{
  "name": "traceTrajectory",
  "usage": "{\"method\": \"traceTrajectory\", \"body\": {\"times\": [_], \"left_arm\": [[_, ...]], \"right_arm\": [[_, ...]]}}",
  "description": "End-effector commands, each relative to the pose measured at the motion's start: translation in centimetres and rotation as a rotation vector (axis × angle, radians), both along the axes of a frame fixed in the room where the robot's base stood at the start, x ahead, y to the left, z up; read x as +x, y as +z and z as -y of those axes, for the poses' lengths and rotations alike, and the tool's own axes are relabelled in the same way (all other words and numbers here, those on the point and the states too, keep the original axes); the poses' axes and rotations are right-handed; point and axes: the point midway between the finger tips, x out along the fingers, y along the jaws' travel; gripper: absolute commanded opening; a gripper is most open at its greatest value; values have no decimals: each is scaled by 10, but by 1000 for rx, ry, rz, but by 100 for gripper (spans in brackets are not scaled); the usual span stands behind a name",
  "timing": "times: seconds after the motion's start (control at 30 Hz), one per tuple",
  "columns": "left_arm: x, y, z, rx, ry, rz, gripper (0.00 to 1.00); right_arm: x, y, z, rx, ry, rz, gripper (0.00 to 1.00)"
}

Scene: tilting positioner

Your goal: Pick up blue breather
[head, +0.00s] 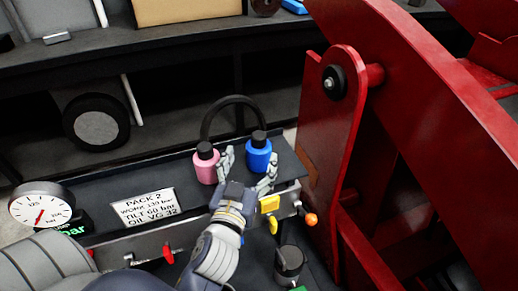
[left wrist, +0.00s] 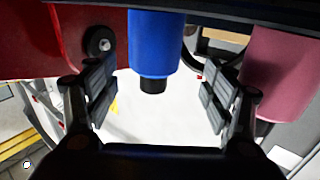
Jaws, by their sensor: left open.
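The blue breather (head: 258,155) is a blue bottle shape with a black cap, upright on the dark shelf beside a pink one. My left gripper (head: 248,172) is open, with one finger to each side of the blue breather in the head view. In the left wrist view the blue breather (left wrist: 153,45) hangs into the picture from the top, between the two open fingertips (left wrist: 158,85), with its black cap pointing down in the picture. I cannot tell whether any finger touches it. My right gripper is not in view.
The pink bottle (head: 206,165) stands close by on the left, near one finger. A black hose loop (head: 232,99) rises behind both. A red steel frame (head: 335,150) stands to the right. A gauge (head: 41,205), yellow lever (head: 270,204) and orange knob (head: 310,220) are in front.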

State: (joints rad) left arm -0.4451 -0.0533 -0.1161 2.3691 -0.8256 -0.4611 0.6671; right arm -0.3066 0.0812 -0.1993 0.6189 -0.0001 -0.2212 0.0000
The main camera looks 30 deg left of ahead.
Motion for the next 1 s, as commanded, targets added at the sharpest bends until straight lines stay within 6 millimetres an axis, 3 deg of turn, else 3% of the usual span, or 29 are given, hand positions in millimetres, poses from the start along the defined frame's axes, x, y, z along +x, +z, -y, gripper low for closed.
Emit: {"method": "traceTrajectory", "body": {"times": [0.17,0.5,0.8,1.0], "left_arm": [[11,0,-2,1,1,-1,76],[54,-2,-7,2,1,-1,76],[58,-4,-8,0,1,-2,76],[58,-4,-8,0,1,-2,30]], "right_arm": [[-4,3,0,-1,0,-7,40],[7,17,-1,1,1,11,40],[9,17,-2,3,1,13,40],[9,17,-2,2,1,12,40]]}}
